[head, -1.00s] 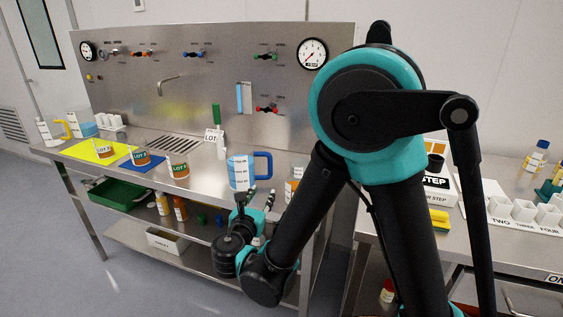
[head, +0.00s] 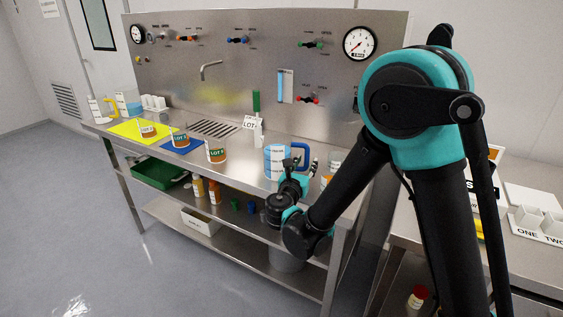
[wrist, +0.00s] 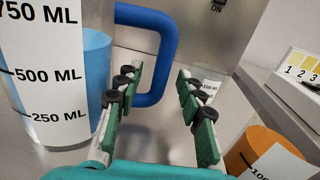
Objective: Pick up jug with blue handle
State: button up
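The jug with the blue handle (head: 276,162) stands upright on the steel bench near its right end, with blue liquid inside and a white measuring label. In the wrist view the jug (wrist: 92,75) fills the left side, and its blue handle (wrist: 170,52) lies straight ahead, just beyond the fingertips. My gripper (wrist: 160,85) is open, with one finger on each side of the handle's line. Nothing is between the fingers. In the head view my gripper (head: 299,160) is at the jug's right side, partly in front of the handle; whether it touches is unclear.
An orange-filled beaker (wrist: 265,155) stands close to my right finger. A LOT sign (head: 251,123) and labelled beakers, including one (head: 216,150), stand further left on the bench. The steel back panel (head: 225,75) rises behind the jug.

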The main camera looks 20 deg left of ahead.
jog(key=shift+w+a+r, duration=0.1)
jog(key=shift+w, duration=1.25)
jog(key=shift+w+a+r, duration=0.1)
jog(key=shift+w, duration=1.2)
jog(key=shift+c, duration=0.3)
grip_shut()
